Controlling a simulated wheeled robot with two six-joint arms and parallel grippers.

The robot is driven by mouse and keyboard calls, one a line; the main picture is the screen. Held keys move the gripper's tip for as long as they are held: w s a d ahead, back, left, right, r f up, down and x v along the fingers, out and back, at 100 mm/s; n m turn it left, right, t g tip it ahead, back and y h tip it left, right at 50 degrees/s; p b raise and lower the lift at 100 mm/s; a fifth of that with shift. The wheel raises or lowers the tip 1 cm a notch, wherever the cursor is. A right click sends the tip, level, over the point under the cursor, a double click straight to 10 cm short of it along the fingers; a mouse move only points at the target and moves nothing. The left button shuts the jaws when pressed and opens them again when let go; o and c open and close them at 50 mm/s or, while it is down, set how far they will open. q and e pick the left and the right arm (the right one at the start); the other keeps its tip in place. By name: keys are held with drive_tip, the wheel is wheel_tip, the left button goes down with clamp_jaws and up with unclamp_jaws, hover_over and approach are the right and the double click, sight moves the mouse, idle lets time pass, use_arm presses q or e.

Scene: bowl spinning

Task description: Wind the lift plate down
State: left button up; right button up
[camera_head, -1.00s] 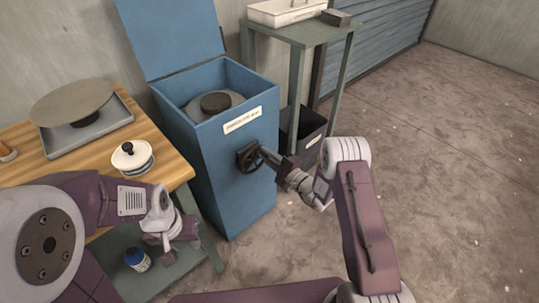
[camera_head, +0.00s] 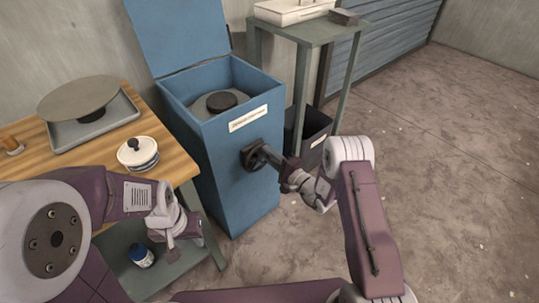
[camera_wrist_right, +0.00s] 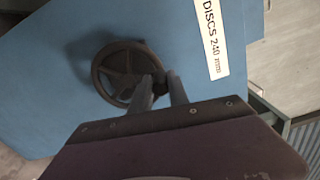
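The lift plate (camera_head: 206,113) is a grey round plate inside the open blue cabinet (camera_head: 238,185), below its rim. A dark disc (camera_head: 222,101) lies on its middle. A dark handwheel (camera_head: 250,156) sits on the cabinet's front; it also shows in the right wrist view (camera_wrist_right: 110,75). My right gripper (camera_head: 267,150) is at the wheel. In the wrist view its fingers (camera_wrist_right: 161,88) close in on either side of the wheel's small dark knob, at the wheel's right edge. My left gripper (camera_head: 180,243) hangs beside the wooden table, away from the cabinet; its fingers are unclear.
A green stand (camera_head: 305,30) and a dark bin (camera_head: 316,140) stand right of the cabinet. The floor at right is clear.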

drive_tip(key=shift+o, duration=1.4)
drive_tip(key=p+v, duration=0.2)
drive_tip(key=v, duration=0.7)
drive_tip(key=shift+a, duration=0.1)
